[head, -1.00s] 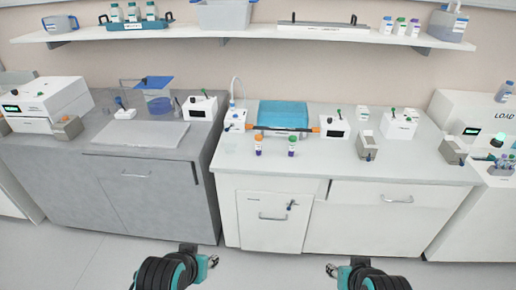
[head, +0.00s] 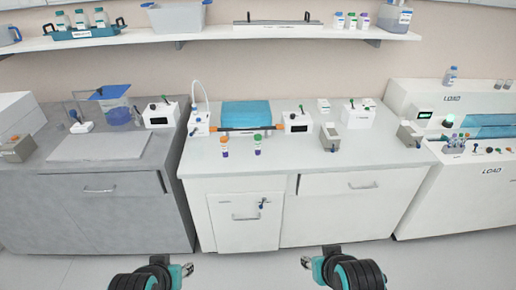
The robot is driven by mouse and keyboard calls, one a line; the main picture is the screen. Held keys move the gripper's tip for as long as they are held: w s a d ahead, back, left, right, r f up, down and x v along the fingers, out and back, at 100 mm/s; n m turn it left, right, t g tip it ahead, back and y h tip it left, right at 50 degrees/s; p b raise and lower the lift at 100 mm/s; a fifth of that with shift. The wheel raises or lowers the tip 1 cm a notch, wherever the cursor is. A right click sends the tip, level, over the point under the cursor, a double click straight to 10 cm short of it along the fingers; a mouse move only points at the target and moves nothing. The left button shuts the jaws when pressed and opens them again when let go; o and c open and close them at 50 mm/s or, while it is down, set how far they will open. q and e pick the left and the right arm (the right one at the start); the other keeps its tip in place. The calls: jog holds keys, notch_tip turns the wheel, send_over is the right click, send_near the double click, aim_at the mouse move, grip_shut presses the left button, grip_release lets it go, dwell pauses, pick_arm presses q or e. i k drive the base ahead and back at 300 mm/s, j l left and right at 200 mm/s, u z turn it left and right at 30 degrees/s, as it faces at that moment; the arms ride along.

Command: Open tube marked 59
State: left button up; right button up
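Two small capped tubes stand upright side by side on the white counter, a left tube (head: 225,147) and a right tube (head: 257,145). My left gripper (head: 188,270) and my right gripper (head: 305,262) are low in the picture, in front of the cabinets and far from both tubes. Nothing shows in either gripper. Their fingers are too small to tell open from shut.
A machine marked LOAD (head: 440,108) is at far right. The grey counter (head: 100,175) is at left. The white counter's front is mostly clear.

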aim_at(257, 153)
jog(key=i+l+u, duration=0.15)
jog(key=i+l, duration=0.15)
jog(key=i+l+u, duration=0.15)
jog(key=l, duration=0.3)
jog(key=i+l+u, duration=0.1)
jog(key=i+l, duration=0.25)
